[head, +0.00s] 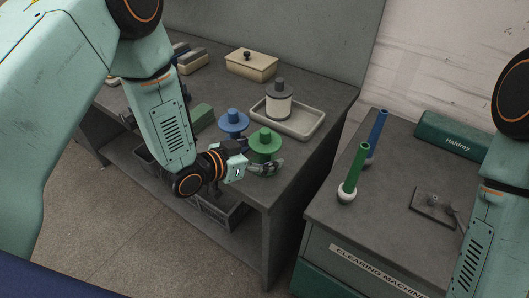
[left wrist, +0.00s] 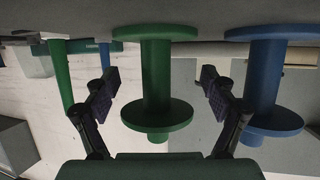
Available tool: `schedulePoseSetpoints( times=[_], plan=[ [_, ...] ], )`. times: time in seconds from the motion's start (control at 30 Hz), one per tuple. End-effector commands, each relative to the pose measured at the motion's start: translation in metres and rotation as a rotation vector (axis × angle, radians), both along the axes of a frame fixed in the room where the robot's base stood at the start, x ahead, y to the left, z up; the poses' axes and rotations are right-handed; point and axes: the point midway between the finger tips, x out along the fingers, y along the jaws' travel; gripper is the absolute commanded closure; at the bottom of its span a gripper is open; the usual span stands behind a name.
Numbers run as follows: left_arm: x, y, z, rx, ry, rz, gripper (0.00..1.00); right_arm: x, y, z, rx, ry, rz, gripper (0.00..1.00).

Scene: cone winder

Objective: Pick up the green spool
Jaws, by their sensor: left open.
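The green spool (head: 265,146) stands upright near the front right corner of the dark bench, next to the blue spool (head: 233,123). My left gripper (head: 264,168) is right at the green spool's near side, low over the bench. The left wrist view is upside down. There the green spool (left wrist: 156,80) appears between the two spread fingers of my left gripper (left wrist: 160,98), with nothing gripped. I cannot tell how deep it sits between them. The blue spool (left wrist: 260,80) shows to the right of the fingers. My right gripper is out of view.
A grey tray (head: 305,129) holding a dark-topped white spool (head: 279,103) lies behind the green spool. The clearing machine (head: 375,215) stands right, with upright green (head: 355,167) and blue (head: 377,133) tubes.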

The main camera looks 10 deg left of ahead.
Motion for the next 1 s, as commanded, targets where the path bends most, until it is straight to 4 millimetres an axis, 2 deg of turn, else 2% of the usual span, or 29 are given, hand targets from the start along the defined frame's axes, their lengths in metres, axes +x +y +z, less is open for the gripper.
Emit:
schedulePoseSetpoints(
  times=[0.3,0.83,1.0],
  plan=[
    [0.0049,-0.0065,-0.002,-0.001,0.001,-0.001,0.16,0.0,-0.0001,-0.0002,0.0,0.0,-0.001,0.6],
    [0.0045,-0.0079,-0.002,-0.001,0.0,-0.002,0.61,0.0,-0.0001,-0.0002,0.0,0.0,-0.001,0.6],
    [0.0047,-0.0078,-0.0018,-0.001,-0.001,-0.001,0.63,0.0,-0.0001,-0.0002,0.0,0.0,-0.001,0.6]
  ],
)
